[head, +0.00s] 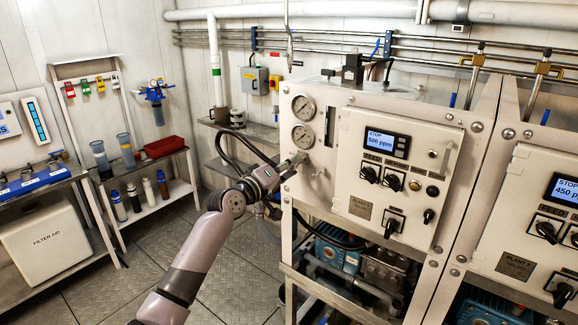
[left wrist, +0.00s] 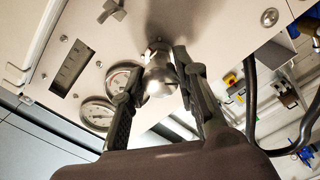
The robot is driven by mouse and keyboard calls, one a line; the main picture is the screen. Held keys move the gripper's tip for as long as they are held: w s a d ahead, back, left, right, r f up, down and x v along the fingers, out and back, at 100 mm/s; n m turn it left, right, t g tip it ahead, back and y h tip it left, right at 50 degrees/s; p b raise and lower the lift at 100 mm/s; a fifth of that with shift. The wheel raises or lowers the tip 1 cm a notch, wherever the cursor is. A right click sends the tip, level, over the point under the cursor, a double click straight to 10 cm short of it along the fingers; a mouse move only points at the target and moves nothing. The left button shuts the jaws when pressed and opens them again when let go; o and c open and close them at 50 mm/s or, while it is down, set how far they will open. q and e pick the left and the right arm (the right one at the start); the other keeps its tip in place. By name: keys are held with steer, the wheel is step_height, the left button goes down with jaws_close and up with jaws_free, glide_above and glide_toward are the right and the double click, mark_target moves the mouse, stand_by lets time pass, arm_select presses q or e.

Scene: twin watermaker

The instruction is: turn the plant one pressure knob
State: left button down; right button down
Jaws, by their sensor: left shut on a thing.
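The plant one pressure knob (left wrist: 160,80) is a rounded, shiny metal knob on the white panel in the left wrist view. My left gripper (left wrist: 155,78) has one dark finger on each side of it and is shut on it. In the head view my left gripper (head: 296,161) is at the left part of the plant one panel (head: 345,190), just below two round gauges (head: 303,120); there the gripper mostly hides the knob. The plant one display (head: 387,143) reads STOP, 500 ppm. My right gripper is in neither view.
Plant one's control box (head: 398,212) with black switches stands right of the gripper. Plant two's panel (head: 525,215) is further right. A shelf (head: 155,205) with bottles and a red tray (head: 164,147) are at left. Black hoses (head: 240,140) run behind my arm. The floor at left is clear.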

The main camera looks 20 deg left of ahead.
arm_select(q)
steer(key=c, duration=1.2)
jaws_free()
steer(key=shift+c, duration=0.2)
steer(key=v, duration=1.2)
